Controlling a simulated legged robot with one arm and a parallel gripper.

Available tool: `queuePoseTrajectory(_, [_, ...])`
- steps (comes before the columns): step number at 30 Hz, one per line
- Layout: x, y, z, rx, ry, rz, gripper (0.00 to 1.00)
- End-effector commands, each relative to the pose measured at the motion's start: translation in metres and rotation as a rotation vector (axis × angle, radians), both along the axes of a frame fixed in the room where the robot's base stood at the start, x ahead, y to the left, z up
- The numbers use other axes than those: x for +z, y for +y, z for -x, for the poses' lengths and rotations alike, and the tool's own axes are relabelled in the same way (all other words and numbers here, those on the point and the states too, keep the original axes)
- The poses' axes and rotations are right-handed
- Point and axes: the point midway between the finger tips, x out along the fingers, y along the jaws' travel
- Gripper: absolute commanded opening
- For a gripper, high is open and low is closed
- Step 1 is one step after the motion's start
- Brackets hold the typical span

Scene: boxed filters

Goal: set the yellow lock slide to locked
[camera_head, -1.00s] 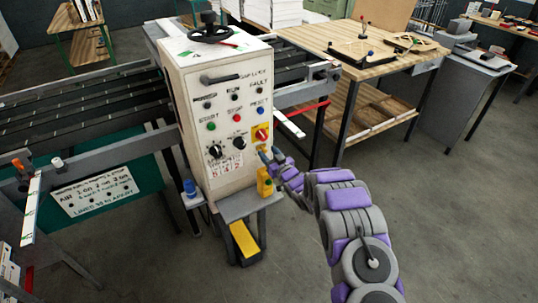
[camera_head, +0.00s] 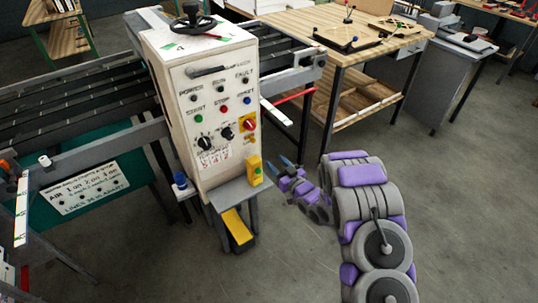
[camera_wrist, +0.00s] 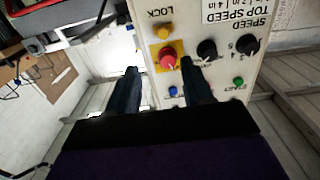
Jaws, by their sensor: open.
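The cream control cabinet (camera_head: 192,115) faces me. Its yellow lock slide (camera_head: 249,140) is a small yellow piece low on the panel's right side, below a red rotary knob on a yellow plate (camera_head: 249,125). In the upside-down wrist view, the yellow slide (camera_wrist: 163,32) is beside the word LOCK, beyond the red knob (camera_wrist: 168,58). I cannot read its position. My gripper (camera_head: 278,165) is open and empty, right of and lower than the slide in the head view, apart from the panel. In the wrist view its fingers (camera_wrist: 158,68) flank the red knob's area.
Black dials (camera_head: 227,133) and coloured buttons crowd the panel beside the slide. A yellow box with a green button (camera_head: 255,172) stands on a grey shelf below. A wooden workbench (camera_head: 345,45) stands at the back right. The floor right of the cabinet is open.

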Motion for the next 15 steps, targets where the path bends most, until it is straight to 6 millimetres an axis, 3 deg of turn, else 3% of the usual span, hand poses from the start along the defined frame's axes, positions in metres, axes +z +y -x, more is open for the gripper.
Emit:
queuePoseTrajectory(6, [-0.001, -0.015, 0.022, 0.001, 0.002, 0.001, 0.5])
queuePoseTrajectory(15, [-0.001, -0.019, 0.028, 0.0, 0.001, 0.001, 0.5])
